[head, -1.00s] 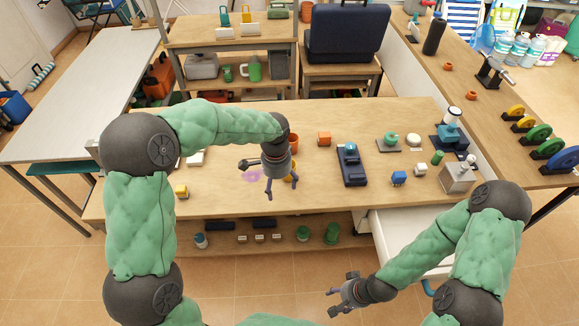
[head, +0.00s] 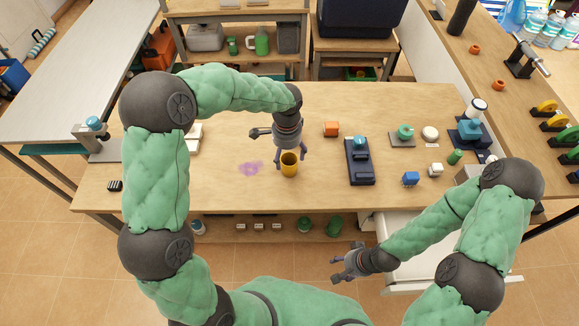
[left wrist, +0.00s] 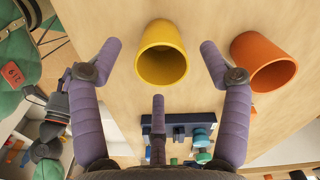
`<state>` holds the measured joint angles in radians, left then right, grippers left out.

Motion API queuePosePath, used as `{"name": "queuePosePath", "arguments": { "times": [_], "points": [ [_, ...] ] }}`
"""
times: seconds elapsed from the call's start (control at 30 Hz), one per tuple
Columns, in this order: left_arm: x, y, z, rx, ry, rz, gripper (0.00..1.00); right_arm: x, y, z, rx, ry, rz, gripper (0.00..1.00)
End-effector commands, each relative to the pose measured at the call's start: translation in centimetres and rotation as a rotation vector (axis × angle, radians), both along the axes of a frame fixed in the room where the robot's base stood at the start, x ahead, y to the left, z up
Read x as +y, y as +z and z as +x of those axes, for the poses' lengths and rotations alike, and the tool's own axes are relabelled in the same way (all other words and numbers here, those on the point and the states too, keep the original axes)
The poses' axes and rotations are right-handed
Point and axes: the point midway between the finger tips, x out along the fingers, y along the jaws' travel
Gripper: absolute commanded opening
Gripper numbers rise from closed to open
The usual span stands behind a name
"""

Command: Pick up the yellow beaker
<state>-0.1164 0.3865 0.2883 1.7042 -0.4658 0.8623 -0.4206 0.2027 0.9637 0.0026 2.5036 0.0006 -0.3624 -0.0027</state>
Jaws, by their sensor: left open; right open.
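The yellow beaker (head: 289,170) stands upright on the wooden table, near its front middle, with its open mouth up. My left gripper (head: 290,157) is open and empty, with its fingers pointing down at the beaker. In the left wrist view the yellow beaker (left wrist: 161,60) shows between the two outer fingers, with visible gaps on both sides. The third finger is below it in the picture. I cannot tell whether any finger touches it. My right gripper (head: 346,263) is open and empty, low in front of the table.
An orange cup (left wrist: 265,62) stands close to the yellow beaker in the left wrist view. An orange block (head: 331,129) and a dark blue device (head: 359,162) are to the right. A purple stain (head: 250,168) lies left of the beaker on bare tabletop.

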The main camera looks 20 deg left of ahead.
Motion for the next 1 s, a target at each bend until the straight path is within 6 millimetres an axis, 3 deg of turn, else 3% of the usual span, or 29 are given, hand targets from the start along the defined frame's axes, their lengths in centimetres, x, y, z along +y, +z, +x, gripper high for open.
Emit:
{"name": "queuePosePath", "arguments": {
  "times": [0.27, 0.6, 0.83, 0.87, 1.0],
  "points": [
    [-0.2, -2.1, 0.1, -0.001, 0.0, -0.001, 0.77, 0.0, -1.0, 0.0, -0.001, 0.0, 0.0, 0.56],
    [-0.6, -6.3, 0.3, 0.001, -0.001, -0.001, 0.77, 0.0, -3.3, 0.0, 0.0, 0.0, 0.0, 0.56],
    [-0.6, -6.3, 0.3, -0.001, 0.0, -0.002, 0.77, 0.0, -3.2, 0.0, -0.001, 0.0, 0.0, 0.56],
    [-0.6, -6.3, 0.3, -0.001, 0.0, -0.002, 0.74, 0.0, -3.2, 0.0, -0.001, 0.0, 0.0, 0.56],
    [-0.6, -6.3, 0.3, -0.001, 0.0, -0.002, 0.35, 0.0, -3.2, 0.0, -0.001, 0.0, 0.0, 0.56]
  ]
}}
